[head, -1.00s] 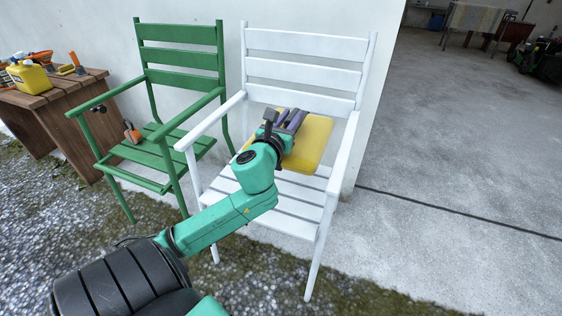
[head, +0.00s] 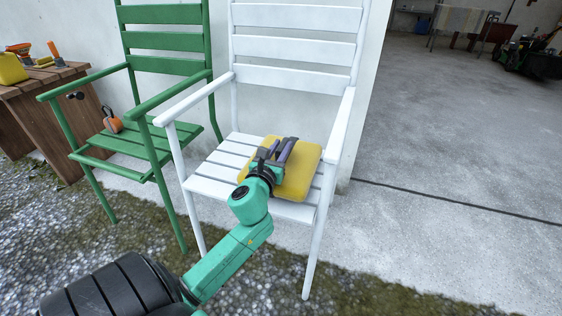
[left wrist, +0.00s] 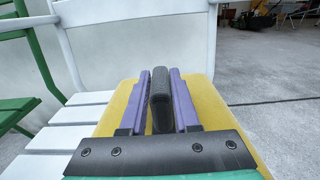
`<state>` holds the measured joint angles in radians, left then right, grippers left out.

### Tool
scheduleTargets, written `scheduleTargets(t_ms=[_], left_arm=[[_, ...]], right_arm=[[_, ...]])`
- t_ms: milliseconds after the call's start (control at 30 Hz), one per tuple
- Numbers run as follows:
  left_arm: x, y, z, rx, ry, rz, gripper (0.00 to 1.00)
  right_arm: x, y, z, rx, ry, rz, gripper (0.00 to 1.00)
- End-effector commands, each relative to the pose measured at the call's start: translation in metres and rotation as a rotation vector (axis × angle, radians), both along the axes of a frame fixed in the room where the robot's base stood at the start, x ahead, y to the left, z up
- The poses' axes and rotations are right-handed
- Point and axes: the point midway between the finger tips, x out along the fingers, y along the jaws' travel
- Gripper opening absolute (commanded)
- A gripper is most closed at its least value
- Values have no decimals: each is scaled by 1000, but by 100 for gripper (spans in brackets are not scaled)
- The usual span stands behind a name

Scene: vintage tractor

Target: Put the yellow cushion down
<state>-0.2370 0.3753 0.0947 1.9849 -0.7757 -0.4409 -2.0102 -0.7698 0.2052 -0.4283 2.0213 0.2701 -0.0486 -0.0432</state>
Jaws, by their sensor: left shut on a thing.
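The yellow cushion (head: 299,177) lies flat at the seat of the white chair (head: 222,158), between its armrests. It looks level with the seat slats; whether it rests its full weight there I cannot tell. My left gripper (head: 285,150) is above the cushion, its purple fingers shut on a dark upright strap or handle on the cushion's top. In the left wrist view the fingers (left wrist: 160,100) stand on either side of that dark handle (left wrist: 161,97), with the yellow cushion (left wrist: 214,112) below. My right gripper is not in view.
A green chair (head: 165,65) stands to the left with an orange-and-dark object (head: 112,120) on its seat. A wooden table (head: 40,85) with a yellow container (head: 10,68) is at far left. A wall stands behind the chairs. The concrete floor on the right is open.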

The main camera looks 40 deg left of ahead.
Motion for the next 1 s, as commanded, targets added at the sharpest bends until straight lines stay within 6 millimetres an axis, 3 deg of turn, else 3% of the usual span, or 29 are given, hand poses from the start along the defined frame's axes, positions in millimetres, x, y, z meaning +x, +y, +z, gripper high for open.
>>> scheduleTargets(t_ms=[33,67,533,567,600,1000], left_arm=[[0,0,-16,-2,-2,1,0],[0,0,-18,0,-2,0,0],[0,0,-16,2,-2,-1,0],[0,0,-17,0,0,0,41],[0,0,-17,0,0,0,56],[0,0,-15,0,0,0,60]], right_arm=[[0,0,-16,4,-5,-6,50],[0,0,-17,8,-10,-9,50],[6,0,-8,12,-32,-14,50],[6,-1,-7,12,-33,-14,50],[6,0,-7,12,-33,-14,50],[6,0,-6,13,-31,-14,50]])
